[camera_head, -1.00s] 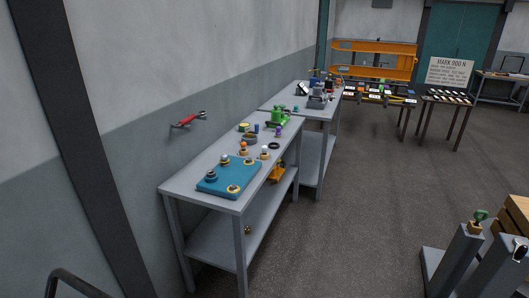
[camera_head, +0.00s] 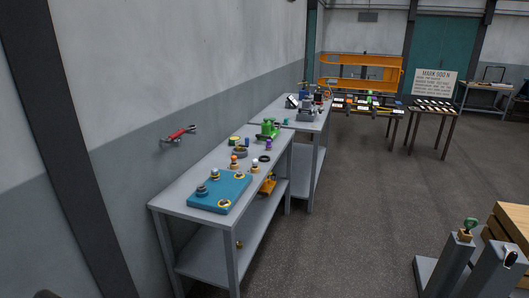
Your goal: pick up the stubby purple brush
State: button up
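A small purple thing (camera_head: 268,145) stands upright on the grey workbench, just in front of a green machine (camera_head: 268,129). It is the only purple thing I make out on the near bench, and it may be the stubby brush. It is too small for me to make out bristles or a handle. My gripper is not in view.
The near workbench (camera_head: 170,199) carries a blue board (camera_head: 232,186) with small fittings, a black ring (camera_head: 264,159) and several small parts. Grey posts (camera_head: 447,262) stand at lower right. The floor (camera_head: 350,210) between is clear.

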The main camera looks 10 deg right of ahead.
aim_at(269, 147)
jog(key=i+z, duration=0.1)
jog(key=z, duration=0.25)
jog(key=i+z, duration=0.15)
jog(key=z, duration=0.2)
jog(key=i, duration=2.5)
jog(key=i+u, duration=0.1)
jog(key=i, duration=0.6)
jog(key=i+l+u, duration=0.1)
jog(key=i, duration=0.65)
jog(key=i+l+u, duration=0.1)
jog(key=i, duration=0.6)
jog(key=u, duration=0.45)
jog(key=i+l+u, duration=0.1)
jog(key=u, duration=0.85)
jog(key=l+u, duration=0.1)
jog(key=u, duration=0.4)
jog(key=l+u, duration=0.1)
jog(key=u, duration=0.35)
jog(key=l+u, duration=0.1)
jog(key=u, duration=2.2)
